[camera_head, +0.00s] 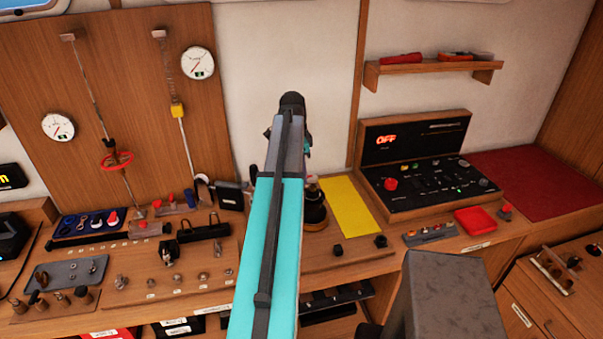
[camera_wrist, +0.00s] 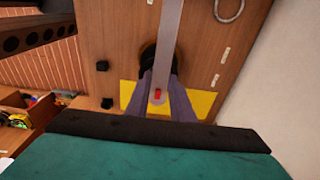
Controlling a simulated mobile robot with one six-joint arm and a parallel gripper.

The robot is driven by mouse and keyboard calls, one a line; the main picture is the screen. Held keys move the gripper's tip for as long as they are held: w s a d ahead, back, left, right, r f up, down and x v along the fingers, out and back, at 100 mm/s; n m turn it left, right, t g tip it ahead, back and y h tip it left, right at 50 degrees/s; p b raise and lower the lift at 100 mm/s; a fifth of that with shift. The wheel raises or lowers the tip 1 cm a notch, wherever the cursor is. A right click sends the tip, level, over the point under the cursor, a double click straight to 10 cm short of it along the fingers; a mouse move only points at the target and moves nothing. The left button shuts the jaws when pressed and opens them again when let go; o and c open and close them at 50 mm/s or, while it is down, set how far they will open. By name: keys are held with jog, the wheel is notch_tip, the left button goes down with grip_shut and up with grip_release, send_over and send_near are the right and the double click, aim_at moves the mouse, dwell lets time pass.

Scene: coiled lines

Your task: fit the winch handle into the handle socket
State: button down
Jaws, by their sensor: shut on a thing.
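My gripper (camera_wrist: 162,73) shows in the wrist view with its two grey fingers closed on a long silver bar, which appears to be the winch handle (camera_wrist: 169,35). A small red part shows at the handle's near end, between the fingers. Behind the fingers is a dark round winch-like body (camera_wrist: 148,56), mostly covered by the handle and fingers. It also shows in the head view (camera_head: 314,217), partly behind my teal arm. The handle socket cannot be made out, nor whether the handle touches it. In the head view my arm hides the fingertips.
A yellow mat (camera_head: 350,207) lies beside the dark body, with two small black knobs (camera_head: 381,241) in front. A black control panel (camera_head: 428,180) stands to the right. Small fittings crowd the bench on the left. A shelf (camera_head: 432,69) is on the wall.

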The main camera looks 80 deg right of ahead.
jog(key=shift+f+b, duration=0.6)
jog(key=shift+f, duration=0.75)
jog(key=c, duration=1.2)
grip_release()
jog(key=shift+o, duration=0.2)
jog(key=shift+r, duration=0.1)
jog(key=shift+r+p, duration=0.8)
jog(key=shift+r, duration=1.6)
jog(key=shift+r, duration=0.15)
